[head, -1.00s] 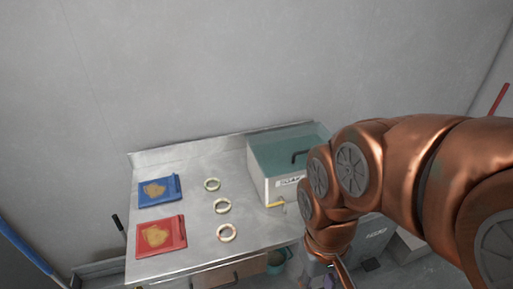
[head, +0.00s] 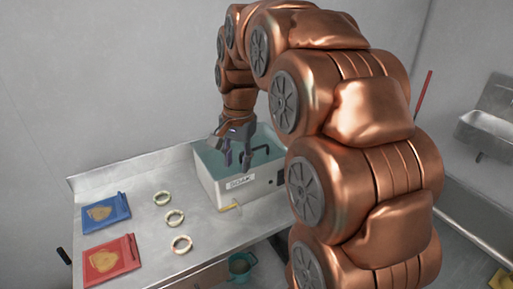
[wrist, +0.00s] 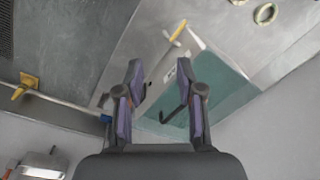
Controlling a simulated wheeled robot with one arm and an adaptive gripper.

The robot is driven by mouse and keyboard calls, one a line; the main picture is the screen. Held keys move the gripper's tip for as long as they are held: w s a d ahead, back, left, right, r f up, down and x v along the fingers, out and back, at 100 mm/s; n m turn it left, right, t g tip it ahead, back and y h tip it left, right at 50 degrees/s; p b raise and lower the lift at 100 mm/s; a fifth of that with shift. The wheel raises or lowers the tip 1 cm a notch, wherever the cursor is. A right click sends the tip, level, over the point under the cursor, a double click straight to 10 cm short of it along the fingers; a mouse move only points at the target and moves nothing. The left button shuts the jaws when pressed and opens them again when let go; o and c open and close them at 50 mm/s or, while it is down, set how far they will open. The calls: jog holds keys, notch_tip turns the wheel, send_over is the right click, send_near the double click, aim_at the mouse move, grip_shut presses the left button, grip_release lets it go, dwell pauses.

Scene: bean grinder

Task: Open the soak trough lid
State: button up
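The soak trough (head: 238,187) is a pale box with a "SOAK" label on its front and a yellow tap below. Its teal lid (head: 270,139) lies shut on top and carries a dark bar handle (head: 260,152). My gripper (head: 238,164) points down over the lid beside the handle. In the wrist view my gripper (wrist: 160,68) is open, with nothing between its fingers. There the teal lid (wrist: 222,82) lies beneath, and the dark handle (wrist: 175,116) shows partly between the fingers. I cannot tell whether a finger touches it.
The trough stands on a steel table (head: 140,208) against the wall. A teal bucket (head: 241,266) is below the table. A sink (head: 487,130) is at far right.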

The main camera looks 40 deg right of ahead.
aim_at(257, 149)
jog(key=w+d+m+t+b, duration=0.1)
jog(key=w+d+m+b, duration=0.1)
jog(key=w+d+m, duration=0.8)
jog(key=shift+w+d+f+n+h+p, duration=0.1)
jog(key=shift+w+d+f+n+p, duration=0.45)
jog(key=shift+f, duration=0.65)
jog(key=shift+w+d+f+n+h+p, duration=0.15)
jog(key=shift+d+f+n, duration=0.15)
jog(key=shift+d+f, duration=0.75)
jog(key=shift+w+d+f+n+h+p, duration=0.1)
jog(key=shift+w+d+f+n+p, duration=0.25)
jog(key=shift+f, duration=1.05)
jog(key=shift+s, duration=0.1)
grip_shut()
